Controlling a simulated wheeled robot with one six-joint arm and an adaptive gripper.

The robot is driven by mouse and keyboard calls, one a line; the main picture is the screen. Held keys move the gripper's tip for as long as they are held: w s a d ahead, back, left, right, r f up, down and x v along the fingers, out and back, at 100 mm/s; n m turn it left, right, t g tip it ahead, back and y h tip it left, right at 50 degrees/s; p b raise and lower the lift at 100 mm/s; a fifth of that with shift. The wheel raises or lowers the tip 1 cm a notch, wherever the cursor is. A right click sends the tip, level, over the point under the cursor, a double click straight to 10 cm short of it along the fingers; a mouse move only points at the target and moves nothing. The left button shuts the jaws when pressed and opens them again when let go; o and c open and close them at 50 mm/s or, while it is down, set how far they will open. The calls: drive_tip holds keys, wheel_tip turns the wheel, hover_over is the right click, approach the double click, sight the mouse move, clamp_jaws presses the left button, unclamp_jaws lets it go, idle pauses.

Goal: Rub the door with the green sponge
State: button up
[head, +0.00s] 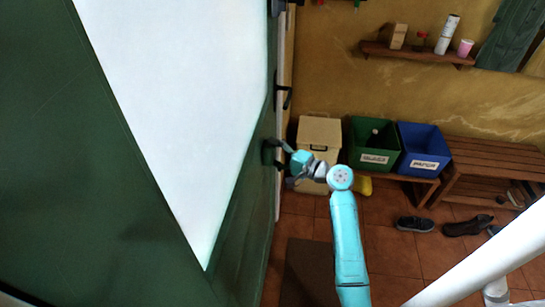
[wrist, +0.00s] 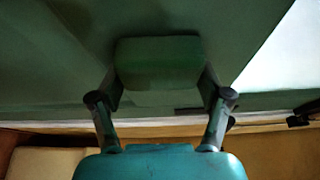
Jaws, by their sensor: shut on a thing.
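The door (head: 95,150) is dark green with a large white pane and fills the left of the head view. Its green surface (wrist: 55,60) also fills the upper wrist view. The green sponge (wrist: 158,55) is a rounded block between my fingers, in front of the door. My gripper (wrist: 160,78) is shut on the sponge. In the head view my gripper (head: 277,153) reaches the door's right part, by its edge. The sponge is hard to make out there against the dark door. I cannot tell whether it touches the door.
Dark handles (head: 284,97) stick out at the door's edge, above my gripper. A beige bin (head: 319,132), a green bin (head: 362,153) and a blue bin (head: 410,165) stand behind. A wooden bench (head: 490,160) and shoes (head: 415,224) are to the right. The tiled floor has a dark mat (head: 305,272).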

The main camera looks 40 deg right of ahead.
sight(271, 151)
drive_tip(key=w+d, duration=0.3)
drive_tip(key=shift+d+r, duration=0.1)
idle(0.4)
drive_tip(key=shift+r, duration=0.1)
drive_tip(key=shift+s+r, duration=0.15)
drive_tip(key=shift+r, duration=0.45)
drive_tip(key=shift+s+a, duration=1.2)
drive_tip(key=shift+a, duration=0.15)
drive_tip(key=shift+s+a, duration=0.5)
drive_tip(key=shift+a, duration=0.25)
drive_tip(key=shift+s+a, duration=0.45)
drive_tip(key=shift+a, duration=0.25)
drive_tip(key=shift+s+r, duration=0.1)
drive_tip(key=shift+r, duration=0.65)
drive_tip(key=shift+w+d, duration=1.15)
drive_tip(key=shift+d, duration=0.25)
drive_tip(key=shift+w+d, duration=1.15)
drive_tip(key=shift+d, duration=0.25)
